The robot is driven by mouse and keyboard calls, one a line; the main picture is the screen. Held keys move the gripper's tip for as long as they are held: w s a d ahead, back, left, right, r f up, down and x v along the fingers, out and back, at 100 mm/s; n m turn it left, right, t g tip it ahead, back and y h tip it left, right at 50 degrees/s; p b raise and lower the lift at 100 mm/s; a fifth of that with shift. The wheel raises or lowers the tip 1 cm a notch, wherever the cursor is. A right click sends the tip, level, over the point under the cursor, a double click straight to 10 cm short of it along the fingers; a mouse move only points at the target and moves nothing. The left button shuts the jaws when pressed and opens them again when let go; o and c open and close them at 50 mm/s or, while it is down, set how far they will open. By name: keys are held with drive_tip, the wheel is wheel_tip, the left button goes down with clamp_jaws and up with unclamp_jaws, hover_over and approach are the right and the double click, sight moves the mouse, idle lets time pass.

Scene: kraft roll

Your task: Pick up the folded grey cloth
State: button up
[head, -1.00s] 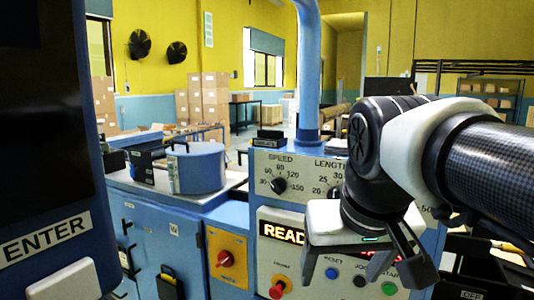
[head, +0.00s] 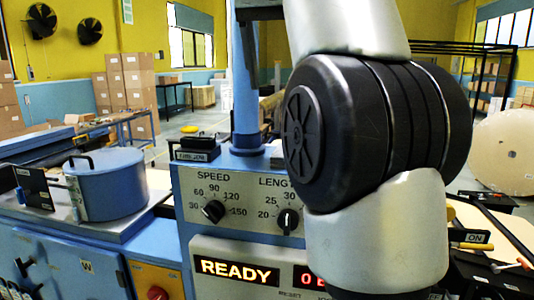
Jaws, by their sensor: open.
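I cannot make out the folded grey cloth for certain. A small pale grey thing (head: 277,157) lies on top of the control panel (head: 236,186), right of the blue post, partly hidden behind my arm; I cannot tell if it is the cloth. My arm fills the right middle of the head view and covers the right part of the panel. My gripper is out of view.
A lidded blue pot (head: 105,186) stands on the machine top at left. A black block (head: 197,148) with a label sits on the panel's left end, beside the blue post (head: 246,75). A large paper roll (head: 505,150) stands at right. Stacked boxes (head: 125,85) are behind.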

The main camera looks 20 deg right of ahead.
drive_tip(key=x, duration=1.1)
drive_tip(key=shift+w+d+f, duration=0.2)
drive_tip(key=shift+f, duration=0.15)
drive_tip(key=shift+d+b+x, duration=0.15)
drive_tip(key=shift+b+x, duration=0.05)
drive_tip(key=shift+x, duration=1.15)
drive_tip(key=shift+d+b+x, duration=0.15)
drive_tip(key=shift+b+x, duration=0.05)
drive_tip(key=shift+x, duration=1.1)
drive_tip(key=shift+r, duration=0.1)
drive_tip(key=c, duration=1.1)
